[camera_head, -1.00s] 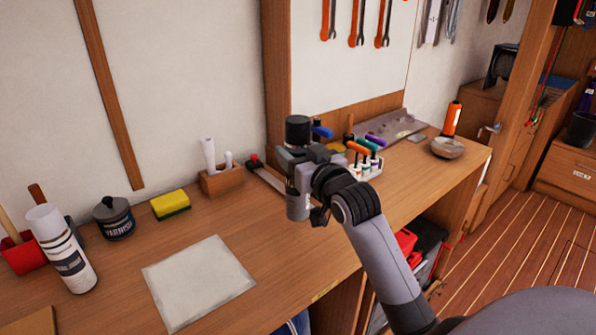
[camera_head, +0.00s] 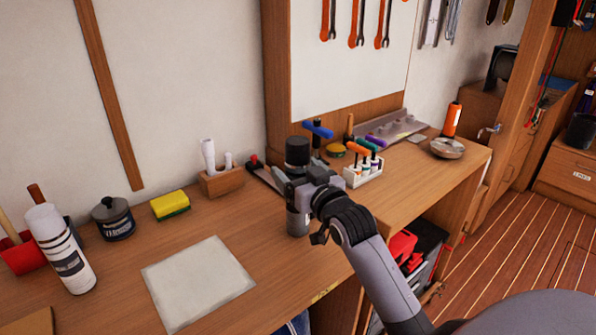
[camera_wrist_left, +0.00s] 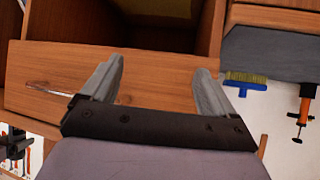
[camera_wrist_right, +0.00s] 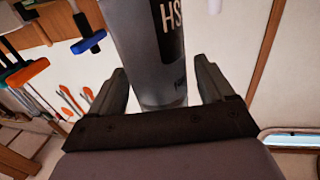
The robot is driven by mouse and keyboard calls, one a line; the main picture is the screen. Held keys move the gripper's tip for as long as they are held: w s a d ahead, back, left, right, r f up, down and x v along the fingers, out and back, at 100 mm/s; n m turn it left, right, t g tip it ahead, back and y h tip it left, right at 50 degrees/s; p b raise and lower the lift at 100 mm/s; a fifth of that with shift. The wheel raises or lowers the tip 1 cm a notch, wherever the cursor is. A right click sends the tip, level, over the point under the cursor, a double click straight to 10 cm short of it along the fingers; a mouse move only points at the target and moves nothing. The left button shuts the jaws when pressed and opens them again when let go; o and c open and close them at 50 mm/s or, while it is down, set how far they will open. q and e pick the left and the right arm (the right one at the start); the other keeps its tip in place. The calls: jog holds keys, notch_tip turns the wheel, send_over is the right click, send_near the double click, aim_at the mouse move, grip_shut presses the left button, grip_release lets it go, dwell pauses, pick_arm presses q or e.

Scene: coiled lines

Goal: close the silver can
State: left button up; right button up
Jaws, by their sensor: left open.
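A silver-grey can (camera_head: 297,221) with a wide black top (camera_head: 297,150) stands upright in my right gripper near the middle of the bench. Whether the top is fully seated is too small to tell. My right gripper (camera_head: 303,190) has its fingers on both sides of the can's body. In the right wrist view the grey lettered can (camera_wrist_right: 155,65) fills the space between the fingers (camera_wrist_right: 161,75). Whether its base touches the bench is unclear. My left gripper (camera_wrist_left: 158,78) is open and empty, facing a wooden drawer front; it is outside the head view.
A varnish pot (camera_head: 113,220), a yellow sponge (camera_head: 170,205), a white tube (camera_head: 60,250) and a wooden holder (camera_head: 221,181) stand at left. A rack of colourful-handled tools (camera_head: 363,170) is close right of my right gripper. A pale sheet (camera_head: 198,283) lies on the bench.

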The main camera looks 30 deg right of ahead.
jog(key=shift+r, duration=0.15)
jog(key=s+a+b, duration=0.1)
jog(key=s, duration=1.1)
jog(key=shift+a, duration=0.25)
dwell(0.5)
